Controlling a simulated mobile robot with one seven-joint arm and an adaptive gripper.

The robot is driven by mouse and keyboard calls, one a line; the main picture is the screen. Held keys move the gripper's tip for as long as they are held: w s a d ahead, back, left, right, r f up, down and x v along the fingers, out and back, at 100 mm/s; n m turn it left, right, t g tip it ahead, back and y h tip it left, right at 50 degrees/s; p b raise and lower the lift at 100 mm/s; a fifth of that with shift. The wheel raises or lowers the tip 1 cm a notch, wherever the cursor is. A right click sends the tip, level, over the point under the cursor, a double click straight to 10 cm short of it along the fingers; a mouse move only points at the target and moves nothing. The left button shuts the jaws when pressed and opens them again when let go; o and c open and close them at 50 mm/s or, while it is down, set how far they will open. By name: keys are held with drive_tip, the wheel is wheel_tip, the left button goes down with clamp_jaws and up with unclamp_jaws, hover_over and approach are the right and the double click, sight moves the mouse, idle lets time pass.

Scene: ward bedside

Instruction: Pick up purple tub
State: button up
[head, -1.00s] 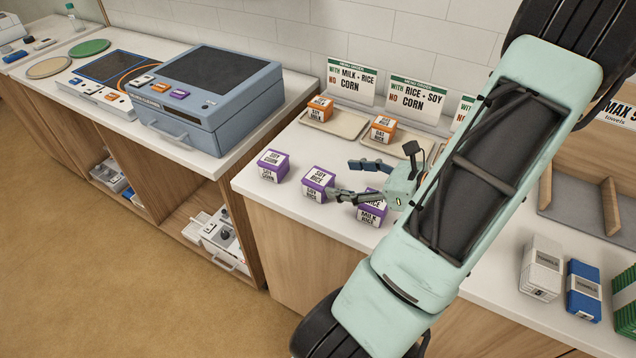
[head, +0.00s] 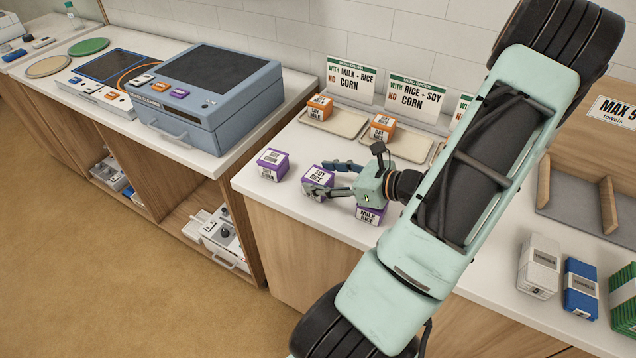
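Several purple tubs stand on the white counter. A left purple tub (head: 272,165) labelled with soy and corn stands apart from my gripper. A middle purple tub (head: 315,178) labelled "soy rice" is at my gripper's fingertips. A right purple tub (head: 369,215) labelled "milk rice" is partly hidden under my gripper's body. My gripper (head: 322,178) is open, with one finger behind the middle tub's right side and one across its front. I cannot tell whether the fingers touch it.
Orange tubs (head: 319,107) sit on beige trays (head: 348,123) below menu signs (head: 350,78) at the wall. A blue case (head: 210,95) stands on the counter to the left. White (head: 539,266) and blue (head: 581,288) towel stacks are on the right. The counter's front edge is close to the tubs.

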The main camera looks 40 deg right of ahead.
drive_tip(key=c, duration=0.9)
drive_tip(key=shift+r, duration=0.15)
